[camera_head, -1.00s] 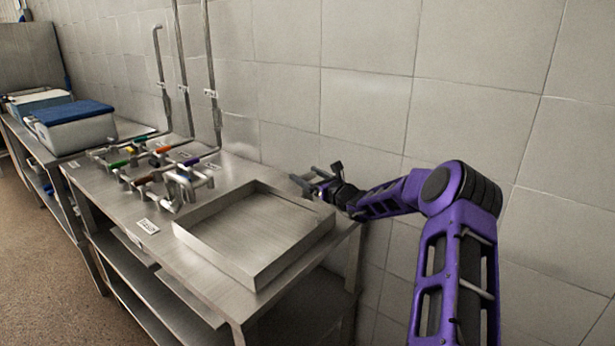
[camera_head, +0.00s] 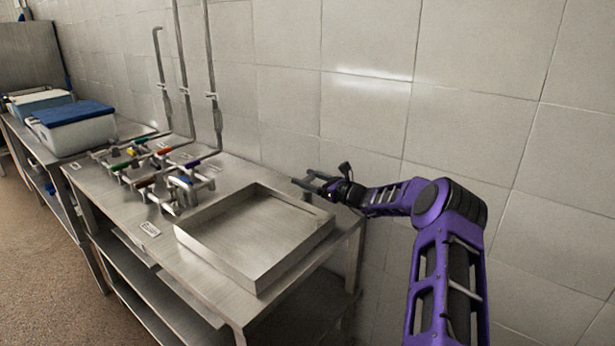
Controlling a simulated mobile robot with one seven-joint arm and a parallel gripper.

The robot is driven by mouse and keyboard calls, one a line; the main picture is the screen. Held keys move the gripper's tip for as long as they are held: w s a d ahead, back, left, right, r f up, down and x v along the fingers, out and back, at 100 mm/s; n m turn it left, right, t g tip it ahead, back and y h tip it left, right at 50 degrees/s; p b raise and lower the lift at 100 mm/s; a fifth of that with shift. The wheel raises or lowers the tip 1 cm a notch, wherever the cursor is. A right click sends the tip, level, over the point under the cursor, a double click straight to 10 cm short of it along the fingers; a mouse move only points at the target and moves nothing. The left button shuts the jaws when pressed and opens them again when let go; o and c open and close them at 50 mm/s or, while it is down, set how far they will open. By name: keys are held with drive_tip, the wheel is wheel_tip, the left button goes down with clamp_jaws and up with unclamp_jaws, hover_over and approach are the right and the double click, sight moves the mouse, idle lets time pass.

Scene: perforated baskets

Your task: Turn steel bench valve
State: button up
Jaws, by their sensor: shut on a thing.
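The steel bench (camera_head: 215,278) carries a valve manifold (camera_head: 166,206) with steel pipes and several small coloured handles. A blue handle (camera_head: 181,181), a purple handle (camera_head: 192,163) and a red handle (camera_head: 164,150) are among them. Which one the task means cannot be told. My gripper (camera_head: 306,182) is over the bench's far right end, beyond the tray and near the wall, well apart from the valves. Its two fingers point left. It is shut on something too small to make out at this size.
A shallow steel tray (camera_head: 213,257) stands on the bench between my gripper and the valves. Vertical pipes (camera_head: 182,70) run up the tiled wall (camera_head: 365,60). A white box with a blue lid (camera_head: 73,113) stands on another bench at left.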

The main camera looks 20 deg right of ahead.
drive_tip(key=shift+r, duration=0.1)
drive_tip(key=o, duration=1.2)
drive_tip(key=v, duration=1.6)
drive_tip(key=shift+s+d+p, duration=0.15)
drive_tip(key=shift+d+p, duration=0.2)
drive_tip(key=shift+s+d, duration=0.2)
drive_tip(key=shift+s, duration=0.2)
